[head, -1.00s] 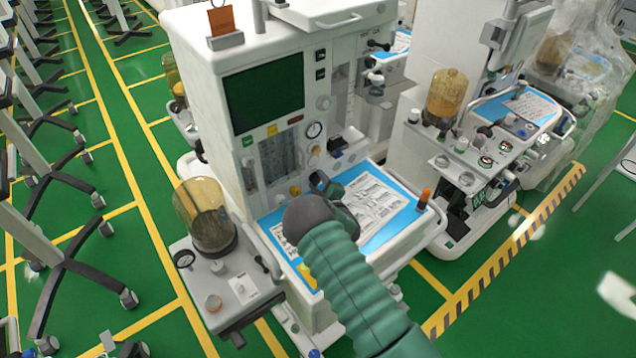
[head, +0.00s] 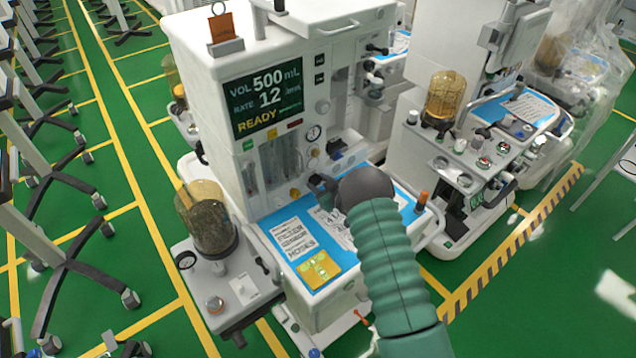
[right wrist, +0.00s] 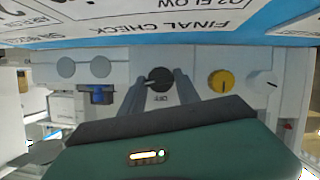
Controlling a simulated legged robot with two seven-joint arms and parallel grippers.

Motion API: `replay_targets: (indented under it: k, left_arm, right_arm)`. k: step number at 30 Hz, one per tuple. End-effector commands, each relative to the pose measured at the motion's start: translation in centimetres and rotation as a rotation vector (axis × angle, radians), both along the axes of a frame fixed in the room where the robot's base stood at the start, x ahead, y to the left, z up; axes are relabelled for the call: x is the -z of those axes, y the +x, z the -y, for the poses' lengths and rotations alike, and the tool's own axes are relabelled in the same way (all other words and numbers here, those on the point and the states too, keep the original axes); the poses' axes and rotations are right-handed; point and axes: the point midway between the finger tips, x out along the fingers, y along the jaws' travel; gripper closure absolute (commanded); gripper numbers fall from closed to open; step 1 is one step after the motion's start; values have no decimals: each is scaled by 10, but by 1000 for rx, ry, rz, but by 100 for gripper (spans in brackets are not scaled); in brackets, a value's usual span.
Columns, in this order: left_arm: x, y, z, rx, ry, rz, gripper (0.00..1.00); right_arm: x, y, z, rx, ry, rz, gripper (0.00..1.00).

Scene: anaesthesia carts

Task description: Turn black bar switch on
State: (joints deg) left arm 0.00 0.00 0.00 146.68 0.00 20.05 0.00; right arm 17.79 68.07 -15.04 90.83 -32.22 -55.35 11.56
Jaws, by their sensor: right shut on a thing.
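The black bar switch (right wrist: 158,80) is a round black knob on the pale front panel of the near anaesthesia machine (head: 215,110), with an OFF label beside it in the right wrist view. My right gripper (right wrist: 160,84) has its two grey fingers on either side of the knob and is shut on it. In the head view my right arm's dark wrist hides the switch. The machine's screen (head: 263,100) is lit and reads VOL 500 mL, RATE 12 and READY.
A yellow knob (right wrist: 221,82) and a white knob (right wrist: 265,82) sit to the right of the switch. A blue part (right wrist: 97,95) is to its left. A blue work surface with printed sheets (head: 315,262) lies below the panel. A second machine (head: 425,165) stands close on the right.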

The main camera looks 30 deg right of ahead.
Motion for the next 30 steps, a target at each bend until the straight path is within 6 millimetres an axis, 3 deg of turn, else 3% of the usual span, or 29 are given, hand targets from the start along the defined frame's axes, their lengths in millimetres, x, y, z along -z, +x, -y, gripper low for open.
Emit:
replay_targets:
  k: [1,12,29,30]
  left_arm:
    - [0,0,0,0,0,0,64]
    - [-1,0,0,0,0,0,64]
    - [-1,0,0,0,0,0,64]
    - [-1,0,0,0,0,0,64]
  right_arm:
    - [8,-5,2,6,34,-22,100]
    - [10,-6,2,4,207,-40,100]
    - [11,-5,0,2,238,-43,100]
    - [11,-5,0,2,238,-43,59]
